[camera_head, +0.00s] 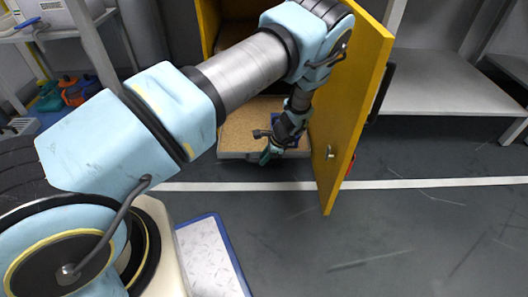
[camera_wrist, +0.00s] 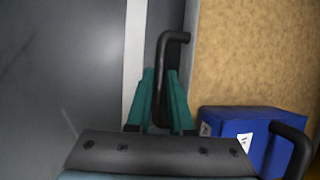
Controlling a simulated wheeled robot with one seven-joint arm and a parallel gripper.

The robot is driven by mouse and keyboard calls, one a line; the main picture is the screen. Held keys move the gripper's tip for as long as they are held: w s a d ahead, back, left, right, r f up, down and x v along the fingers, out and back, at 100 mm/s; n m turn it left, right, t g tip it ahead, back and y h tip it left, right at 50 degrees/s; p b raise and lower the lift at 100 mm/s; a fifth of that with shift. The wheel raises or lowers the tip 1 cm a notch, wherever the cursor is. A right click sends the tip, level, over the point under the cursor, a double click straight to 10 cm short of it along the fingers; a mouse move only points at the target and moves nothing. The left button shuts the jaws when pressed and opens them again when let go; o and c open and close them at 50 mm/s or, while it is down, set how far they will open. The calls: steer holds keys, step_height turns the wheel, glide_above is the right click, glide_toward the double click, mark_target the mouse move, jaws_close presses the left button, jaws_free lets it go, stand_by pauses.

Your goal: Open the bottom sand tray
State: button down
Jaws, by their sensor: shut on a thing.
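The bottom sand tray (camera_head: 240,155) shows low in the yellow cabinet, its sandy surface reaching out past the cabinet's front. In the wrist view its thin grey rim (camera_wrist: 190,40) borders the tan sand. My gripper (camera_head: 268,155) is at the tray's front edge, partly hidden by my own wrist. In the wrist view the teal fingers (camera_wrist: 161,100) are shut around a black bent handle (camera_wrist: 172,45) at the tray's edge. A second black handle (camera_wrist: 297,150) shows at the lower right. A blue box (camera_wrist: 250,135) with white labels sits on the sand.
The yellow cabinet door (camera_head: 350,100) stands open just right of my forearm and the tray. A grey bench (camera_head: 435,85) is at the right. A white line (camera_head: 420,183) crosses the grey floor, which is clear in front. A blue-edged white panel (camera_head: 210,260) lies below my arm.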

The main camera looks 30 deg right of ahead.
steer(key=shift+s+a, duration=0.2)
steer(key=shift+s, duration=0.4)
steer(key=c, duration=0.8)
jaws_free()
steer(key=p+v, duration=0.4)
steer(key=v, duration=0.6)
steer(key=shift+r, duration=0.35)
steer(key=shift+s, duration=0.1)
